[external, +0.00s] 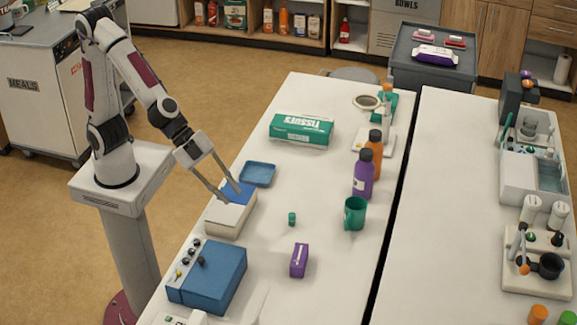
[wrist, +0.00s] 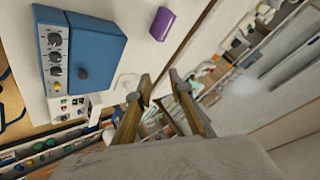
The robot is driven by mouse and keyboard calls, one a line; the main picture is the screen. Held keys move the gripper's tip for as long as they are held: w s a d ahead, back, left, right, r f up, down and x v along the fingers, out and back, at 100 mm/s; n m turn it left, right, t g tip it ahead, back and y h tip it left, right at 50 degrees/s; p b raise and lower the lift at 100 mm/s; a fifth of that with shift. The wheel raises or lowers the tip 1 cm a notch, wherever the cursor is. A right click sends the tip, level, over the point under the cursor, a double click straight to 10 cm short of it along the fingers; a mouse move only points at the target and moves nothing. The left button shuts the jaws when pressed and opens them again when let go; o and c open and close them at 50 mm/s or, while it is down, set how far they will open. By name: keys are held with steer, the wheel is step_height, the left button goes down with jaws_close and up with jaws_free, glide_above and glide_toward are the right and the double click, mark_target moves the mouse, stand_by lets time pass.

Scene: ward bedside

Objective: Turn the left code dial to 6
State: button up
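A blue box (external: 212,272) with a pale dial panel (external: 187,261) along its left side sits near the front left of the table. Several dark round dials are in a row on the panel, and the numbers are too small to read. The wrist view shows the blue box (wrist: 95,42) at upper left, with its dials (wrist: 54,57) on a silver strip. I cannot tell which is the left code dial. My gripper (external: 232,196) is open and empty, above a white-and-blue box, apart from the dial box.
The white-and-blue box (external: 229,217) lies beyond the dial box, with a blue tray (external: 258,174) behind it. A small green item (external: 292,219), a purple box (external: 299,260) and a green mug (external: 355,213) stand to the right. Bare table lies between them.

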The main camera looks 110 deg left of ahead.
steer(key=shift+a, duration=0.3)
steer(key=shift+f, duration=0.1)
stand_by(0.5)
steer(key=s+d+f+m+g+h, duration=0.2)
steer(key=s+d+f+m+g, duration=0.1)
steer(key=s+d, duration=0.25)
steer(key=s+a+f+n+g+y, duration=0.1)
steer(key=s+a+f+n+g, duration=0.1)
steer(key=s, duration=0.4)
step_height(320, 180, down, 2)
steer(key=n+g, duration=0.1)
steer(key=n, duration=0.1)
steer(key=shift+a+f+n, duration=0.15)
steer(key=shift+a+n, duration=0.05)
steer(key=shift+n, duration=0.2)
steer(key=shift+f, duration=0.1)
stand_by(0.5)
